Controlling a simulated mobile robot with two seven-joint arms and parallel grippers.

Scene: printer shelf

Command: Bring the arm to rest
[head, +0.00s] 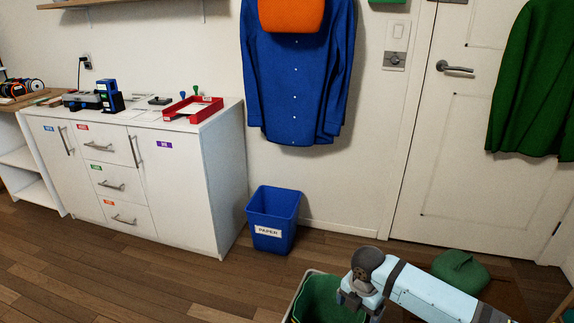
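My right arm (430,289) reaches in from the lower right in the head view. Its light blue link ends in a dark grey round joint. My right gripper (359,300) hangs at the arm's end, over the edge of a bin with a green inside (322,299). Its fingers are small and partly hidden, so I cannot tell whether they are open or hold anything. My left arm and gripper are not in view.
A blue paper bin (272,217) stands by the wall, with a white cabinet (187,185) to its left. A red tray (193,108) sits on the cabinet. A green bag-like thing (460,270) lies behind my arm. The wooden floor (150,275) at left is clear.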

